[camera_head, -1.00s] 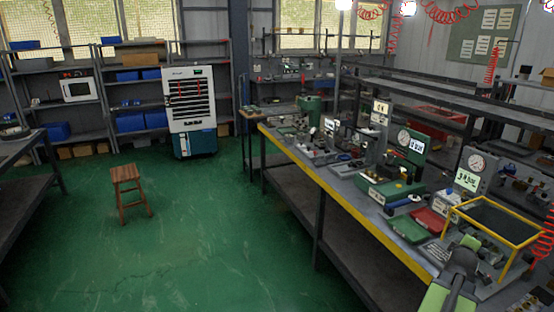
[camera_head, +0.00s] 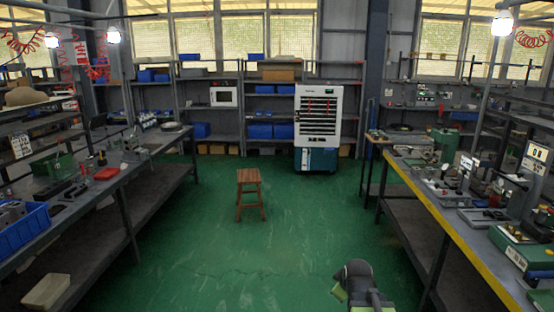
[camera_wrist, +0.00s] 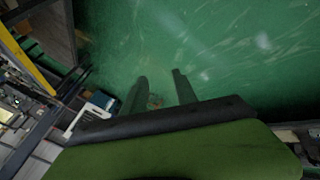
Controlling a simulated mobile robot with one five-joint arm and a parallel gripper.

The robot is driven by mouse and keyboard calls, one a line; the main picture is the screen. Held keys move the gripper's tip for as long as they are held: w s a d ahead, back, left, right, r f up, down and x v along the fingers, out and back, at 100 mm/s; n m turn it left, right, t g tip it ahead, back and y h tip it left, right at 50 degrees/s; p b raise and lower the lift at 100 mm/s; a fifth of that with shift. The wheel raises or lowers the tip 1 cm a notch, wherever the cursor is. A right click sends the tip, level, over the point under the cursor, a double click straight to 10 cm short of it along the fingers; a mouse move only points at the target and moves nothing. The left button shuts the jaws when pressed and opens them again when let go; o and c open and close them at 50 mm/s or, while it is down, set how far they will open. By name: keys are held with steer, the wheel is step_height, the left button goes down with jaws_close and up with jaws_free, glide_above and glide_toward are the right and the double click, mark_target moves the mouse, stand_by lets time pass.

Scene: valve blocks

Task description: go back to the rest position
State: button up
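My gripper (camera_wrist: 159,76) shows in the wrist view as two dark fingers, apart, with green floor and a small brown patch between them. Nothing is held. In the head view part of my arm, dark grey with light green (camera_head: 360,284), is at the bottom, right of centre, over the floor. The gripper's fingertips cannot be made out there.
A wooden stool (camera_head: 250,190) stands on open green floor (camera_head: 230,260). A white and teal cooler (camera_head: 318,125) stands behind it. A yellow-edged workbench (camera_head: 440,215) runs along the right; another bench (camera_head: 125,180) lines the left. Shelves fill the back wall.

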steer(key=s+a+f+m+g, duration=0.3)
steer(key=s+a+g, duration=0.1)
steer(key=s+a, duration=0.4)
steer(key=s+f+m+g, duration=0.1)
steer(key=s+m+g, duration=0.2)
steer(key=s+m, duration=0.2)
steer(key=shift+s+m+y, duration=0.4)
steer(key=shift+s, duration=0.1)
